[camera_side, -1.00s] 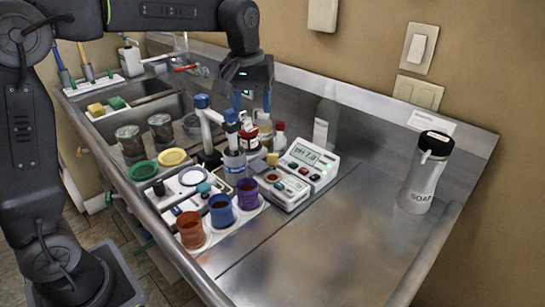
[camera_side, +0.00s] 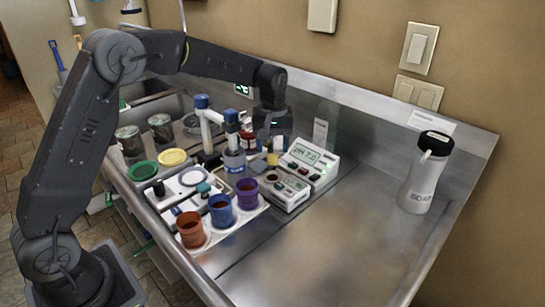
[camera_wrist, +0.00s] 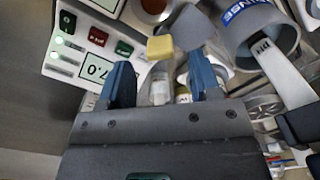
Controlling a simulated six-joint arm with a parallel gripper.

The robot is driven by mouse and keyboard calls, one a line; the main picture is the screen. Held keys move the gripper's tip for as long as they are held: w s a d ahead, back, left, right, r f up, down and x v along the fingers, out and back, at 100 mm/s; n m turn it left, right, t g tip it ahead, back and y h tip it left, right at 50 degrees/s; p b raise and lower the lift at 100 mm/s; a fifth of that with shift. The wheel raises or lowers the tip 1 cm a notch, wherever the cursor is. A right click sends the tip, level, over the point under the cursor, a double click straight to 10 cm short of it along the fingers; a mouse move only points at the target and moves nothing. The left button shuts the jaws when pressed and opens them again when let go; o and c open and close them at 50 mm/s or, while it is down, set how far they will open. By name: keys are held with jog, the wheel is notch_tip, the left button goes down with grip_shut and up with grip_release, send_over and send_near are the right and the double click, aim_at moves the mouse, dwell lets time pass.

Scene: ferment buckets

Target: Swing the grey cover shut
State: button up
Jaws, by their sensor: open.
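The grey cover (camera_wrist: 187,27) is a small flat flap with a yellow tab (camera_wrist: 160,47) at its edge. In the side view the cover (camera_side: 258,166) stands open beside the round well of a small white meter (camera_side: 288,190), and the yellow tab (camera_side: 273,159) shows at its top. The well (camera_wrist: 152,5) is uncovered at the wrist view's top edge. My gripper (camera_wrist: 163,76) is open, its two blue fingers apart and nothing held. In the wrist view the yellow tab appears just beyond the gap between the fingertips. In the side view the fingertips are hard to make out among the bottles.
A pH meter (camera_side: 309,160) stands right of the small meter. A blue-banded cup (camera_side: 234,163) and a probe stand (camera_side: 203,125) are close on the left. Orange, blue and purple (camera_side: 247,192) cups stand in front. The counter on the right is clear up to the soap bottle (camera_side: 418,185).

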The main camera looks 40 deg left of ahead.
aim_at(272, 154)
jog(key=shift+f, duration=2.05)
grip_shut()
